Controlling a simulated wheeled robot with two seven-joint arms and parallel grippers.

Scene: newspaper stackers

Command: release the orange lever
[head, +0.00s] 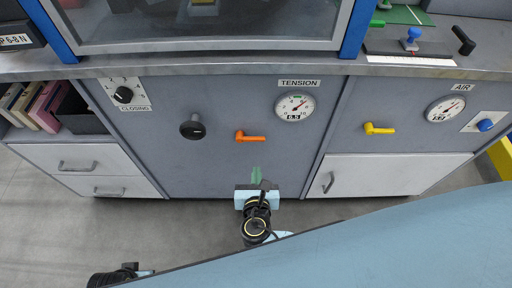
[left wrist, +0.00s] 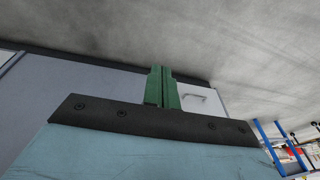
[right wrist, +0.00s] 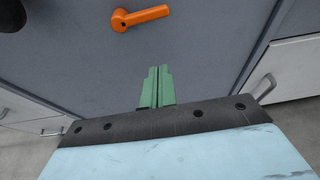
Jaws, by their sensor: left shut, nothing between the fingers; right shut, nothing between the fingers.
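The orange lever (head: 250,137) sits on the grey cabinet front, left of and below the TENSION gauge (head: 295,106). Its handle points right and lies about level. The lever also shows in the right wrist view (right wrist: 141,17), near the top edge. My right gripper (head: 256,177) is below the lever in the head view, with its green fingers together and apart from the lever. Its fingers show in the right wrist view (right wrist: 158,88), shut and empty. My left gripper (left wrist: 163,88) is shut and empty in the left wrist view, away from the lever.
A black knob (head: 192,130) is left of the lever and a yellow lever (head: 378,129) is to its right. The CLOSING dial (head: 123,95) and AIR gauge (head: 445,109) flank them. White drawers (head: 85,166) and a white door (head: 385,174) are lower down.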

